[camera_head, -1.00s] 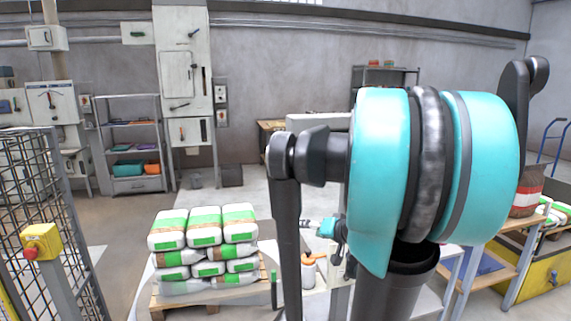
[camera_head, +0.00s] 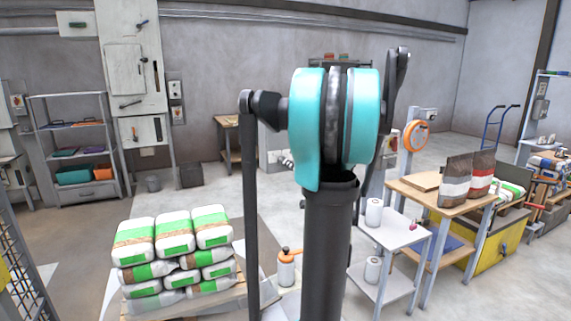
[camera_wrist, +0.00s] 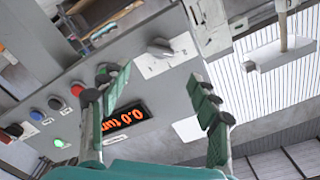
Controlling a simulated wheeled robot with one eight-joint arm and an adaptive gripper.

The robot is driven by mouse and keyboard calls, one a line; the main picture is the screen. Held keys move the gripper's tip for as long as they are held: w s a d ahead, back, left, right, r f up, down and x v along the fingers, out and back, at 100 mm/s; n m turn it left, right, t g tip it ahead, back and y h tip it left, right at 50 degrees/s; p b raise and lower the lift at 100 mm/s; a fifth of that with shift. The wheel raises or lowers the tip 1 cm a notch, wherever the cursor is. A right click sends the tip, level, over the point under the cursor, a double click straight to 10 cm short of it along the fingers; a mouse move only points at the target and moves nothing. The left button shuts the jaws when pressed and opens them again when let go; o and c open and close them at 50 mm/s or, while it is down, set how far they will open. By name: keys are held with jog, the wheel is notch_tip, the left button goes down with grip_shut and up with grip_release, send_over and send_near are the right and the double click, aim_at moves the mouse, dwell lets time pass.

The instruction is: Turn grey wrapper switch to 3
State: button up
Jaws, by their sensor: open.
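In the wrist view a grey rotary switch (camera_wrist: 160,47) sits on a white label plate on a grey control panel (camera_wrist: 215,30). The plate's marks are too small to read, so I cannot tell its setting or confirm that it is the wrapper switch. My gripper (camera_wrist: 156,80) is open and empty, its green-padded fingers spread in front of the panel. The switch shows beyond the gap between the fingertips, apart from them. An orange lit display (camera_wrist: 124,117) is partly behind the left finger. In the head view my arm hides the gripper.
Several push buttons, including a red one (camera_wrist: 77,89) and a blue one (camera_wrist: 55,103), line the panel left of the switch. In the head view a pallet of stacked bags (camera_head: 175,250) stands at left. A white side table (camera_head: 400,235) and a wooden table (camera_head: 425,195) stand at right.

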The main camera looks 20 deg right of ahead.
jog(key=w, duration=0.9)
jog(key=shift+a, duration=0.15)
jog(key=c, duration=1.2)
jog(key=shift+o, duration=0.2)
jog(key=shift+m, duration=0.3)
jog(key=shift+f+m, duration=0.2)
jog(key=shift+m, duration=4.3)
